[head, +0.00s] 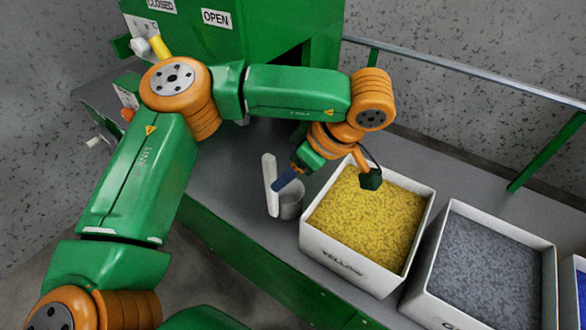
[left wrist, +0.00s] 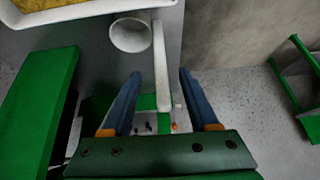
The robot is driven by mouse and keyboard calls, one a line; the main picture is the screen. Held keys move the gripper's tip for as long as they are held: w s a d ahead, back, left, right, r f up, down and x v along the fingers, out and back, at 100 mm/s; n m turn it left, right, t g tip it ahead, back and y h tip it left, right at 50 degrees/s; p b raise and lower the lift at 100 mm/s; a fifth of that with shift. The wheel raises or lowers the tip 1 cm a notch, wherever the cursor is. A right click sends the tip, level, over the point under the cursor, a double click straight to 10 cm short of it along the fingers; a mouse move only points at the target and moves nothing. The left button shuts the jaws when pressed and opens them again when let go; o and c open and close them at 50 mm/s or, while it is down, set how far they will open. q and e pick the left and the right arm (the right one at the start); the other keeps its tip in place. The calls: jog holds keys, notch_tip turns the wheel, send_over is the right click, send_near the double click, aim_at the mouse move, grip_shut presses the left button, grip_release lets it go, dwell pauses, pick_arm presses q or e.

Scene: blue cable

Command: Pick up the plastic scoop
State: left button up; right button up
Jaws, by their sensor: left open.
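The plastic scoop (head: 290,208) is white, with a round cup and a long straight handle. It is on the grey work surface, just left of the yellow bin. My left gripper (head: 281,184) has blue fingers and is at the scoop's handle. In the left wrist view, the scoop's handle (left wrist: 161,62) lies between the two open fingertips of my left gripper (left wrist: 160,74), with a gap on each side. The cup is ahead and to the left there. My right gripper is in neither view.
The bin of yellow granules (head: 312,243) stands close to the scoop's right. A bin of grey granules (head: 548,285) and part of a blue one (head: 580,285) stand further right. A green machine (head: 265,40) with OPEN and CLOSED labels is behind. A rail (head: 470,70) runs along the back.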

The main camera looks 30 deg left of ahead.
aim_at(275, 174)
pick_arm(q)
jog(key=shift+y, duration=0.3)
jog(key=x, duration=0.2)
jog(key=a+b+x, duration=0.1)
jog(key=x, duration=0.3)
jog(key=shift+a+r, duration=0.2)
jog(key=shift+r, duration=0.1)
jog(key=shift+w+a+f, duration=0.1)
jog(key=shift+c, duration=0.9)
grip_shut()
